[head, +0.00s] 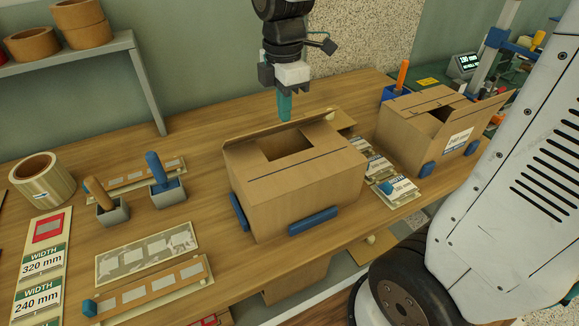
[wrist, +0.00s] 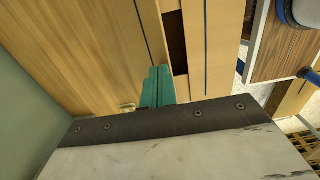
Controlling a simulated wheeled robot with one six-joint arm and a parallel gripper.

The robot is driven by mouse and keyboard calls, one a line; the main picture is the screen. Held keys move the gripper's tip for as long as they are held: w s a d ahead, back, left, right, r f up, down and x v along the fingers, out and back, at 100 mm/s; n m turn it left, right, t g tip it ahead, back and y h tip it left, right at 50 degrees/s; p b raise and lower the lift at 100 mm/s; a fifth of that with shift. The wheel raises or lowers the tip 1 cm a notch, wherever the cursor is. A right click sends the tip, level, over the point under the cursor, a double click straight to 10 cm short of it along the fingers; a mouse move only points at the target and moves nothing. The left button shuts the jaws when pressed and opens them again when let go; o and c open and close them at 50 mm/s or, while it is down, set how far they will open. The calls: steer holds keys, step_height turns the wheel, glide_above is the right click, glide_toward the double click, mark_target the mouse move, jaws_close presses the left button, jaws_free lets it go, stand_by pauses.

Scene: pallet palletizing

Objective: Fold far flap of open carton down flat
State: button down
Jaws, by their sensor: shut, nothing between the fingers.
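The brown carton (head: 300,195) stands on the wooden table between blue stops, with a gap in its top. Its near flap (head: 300,172) lies about flat over the front of the top. Its far flap (head: 262,131) stands up along the back edge, tilted. My gripper (head: 284,117) points down with its teal fingers shut and empty, right at the far flap's upper edge; whether they touch is unclear. In the wrist view the shut fingers (wrist: 158,88) are beside the carton's top (wrist: 218,45) and its dark gap (wrist: 175,42).
A second carton (head: 425,125) with a raised flap stands to the right, past some label cards (head: 398,190). Tape (head: 42,180), two handled tools (head: 155,170) and label strips (head: 148,250) lie to the left. A wall and a shelf (head: 70,55) are behind.

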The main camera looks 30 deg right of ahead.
steer(key=shift+s+f, duration=0.55)
steer(key=shift+s, duration=0.2)
steer(key=shift+s+f, duration=0.65)
steer(key=shift+f, duration=0.2)
